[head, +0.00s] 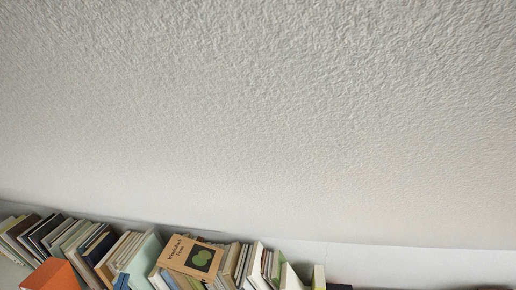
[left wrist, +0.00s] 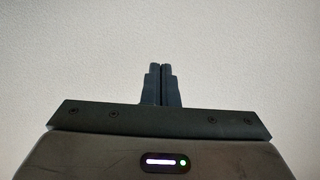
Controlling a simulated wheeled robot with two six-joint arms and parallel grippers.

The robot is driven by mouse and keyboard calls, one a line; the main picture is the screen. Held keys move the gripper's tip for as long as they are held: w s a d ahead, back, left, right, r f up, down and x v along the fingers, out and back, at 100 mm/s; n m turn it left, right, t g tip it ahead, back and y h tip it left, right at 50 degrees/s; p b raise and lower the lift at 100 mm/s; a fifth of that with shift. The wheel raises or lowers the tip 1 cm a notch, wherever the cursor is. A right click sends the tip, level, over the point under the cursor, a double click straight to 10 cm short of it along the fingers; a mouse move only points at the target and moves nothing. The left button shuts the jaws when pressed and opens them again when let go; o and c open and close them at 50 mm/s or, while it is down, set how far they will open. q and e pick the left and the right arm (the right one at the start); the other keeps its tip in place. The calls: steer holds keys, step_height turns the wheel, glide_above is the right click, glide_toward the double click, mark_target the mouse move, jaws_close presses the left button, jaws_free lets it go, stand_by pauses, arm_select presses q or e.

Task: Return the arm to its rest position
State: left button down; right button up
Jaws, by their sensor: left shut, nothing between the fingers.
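My left gripper (left wrist: 160,70) shows in the left wrist view, at the centre. Its two dark fingers are together, with nothing between them. Only a plain pale surface shows behind it. No gripper or arm shows in the head view. My right gripper is in neither view. No drawer shows in either view.
The head view is mostly a textured off-white wall or ceiling surface (head: 260,110). A row of leaning books (head: 103,250) runs along its bottom edge. A tan book with a green picture (head: 180,252) lies tilted against them. An orange object (head: 52,274) is at the lower left.

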arm_select(q)
steer(key=s+a+f+n+g+y, duration=0.4)
steer(key=s+f+n+g+y, duration=0.15)
steer(key=s+f+g, duration=0.45)
steer(key=s+d+f+m+g+h, duration=0.1)
steer(key=s+d+f+g+h, duration=0.3)
steer(key=s, duration=0.4)
steer(key=s+d+f+m+g+h, duration=0.1)
steer(key=s+d+f+g+h, duration=0.1)
steer(key=s+d+f+g, duration=0.35)
steer(key=s+a+f+b, duration=0.1)
steer(key=a+f+b, duration=0.1)
steer(key=f, duration=1.5)
steer(key=s+a+f+b, duration=0.1)
steer(key=a+f+b, duration=0.1)
steer(key=f, duration=1.4)
steer(key=s+f+b, duration=0.2)
steer(key=s+f, duration=0.7)
steer(key=f, duration=0.3)
steer(key=s+a+f+b, duration=0.1)
steer(key=s+f+b, duration=0.1)
steer(key=s+f, duration=0.7)
step_height(320, 180, down, 3)
steer(key=shift+s+a+f, duration=0.1)
steer(key=shift+s+a, duration=0.1)
steer(key=shift+a, duration=0.1)
